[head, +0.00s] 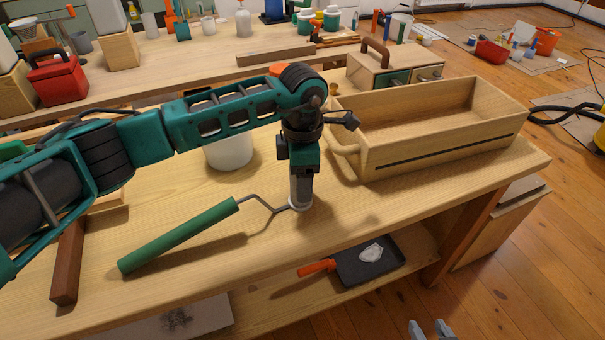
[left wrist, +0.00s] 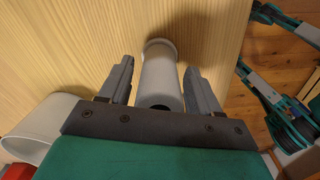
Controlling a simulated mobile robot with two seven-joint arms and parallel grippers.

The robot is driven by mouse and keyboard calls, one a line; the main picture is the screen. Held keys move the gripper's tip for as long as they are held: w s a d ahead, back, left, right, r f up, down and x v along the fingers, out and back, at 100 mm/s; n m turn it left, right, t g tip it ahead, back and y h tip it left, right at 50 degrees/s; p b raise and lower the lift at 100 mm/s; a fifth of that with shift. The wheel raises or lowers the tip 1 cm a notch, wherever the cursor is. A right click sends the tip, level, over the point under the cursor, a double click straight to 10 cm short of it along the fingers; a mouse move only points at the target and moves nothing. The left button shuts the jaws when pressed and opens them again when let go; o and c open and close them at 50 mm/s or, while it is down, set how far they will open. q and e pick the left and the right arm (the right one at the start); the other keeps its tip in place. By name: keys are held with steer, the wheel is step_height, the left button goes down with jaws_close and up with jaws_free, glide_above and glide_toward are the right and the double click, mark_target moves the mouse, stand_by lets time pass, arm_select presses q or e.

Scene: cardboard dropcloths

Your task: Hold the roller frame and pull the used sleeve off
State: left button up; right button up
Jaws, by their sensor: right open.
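The paint roller lies on the wooden bench, with a long green handle (head: 180,236) at the left and a bent wire frame (head: 262,200) running right. The wire reaches the foot of a pale grey cylinder, seemingly the sleeve (head: 300,206), which stands upright. In the left wrist view the sleeve (left wrist: 160,75) has a dark hole in its near end and a wider rim at the bench. My left gripper (head: 301,188) points down over it, open, a finger on each side with gaps. My right gripper (head: 430,329) is open and empty at the bottom edge, in front of the bench.
A long wooden box (head: 440,135) stands at the right of the bench. A white bucket (head: 229,150) stands behind my left arm. A dark block (head: 68,262) lies at the left. A dark tray (head: 372,264) with an orange handle sits on the lower shelf.

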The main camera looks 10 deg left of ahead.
arm_select(q)
steer(key=c, duration=0.9)
steer(key=o, duration=1.2)
steer(key=shift+c, duration=0.2)
step_height(320, 180, up, 12)
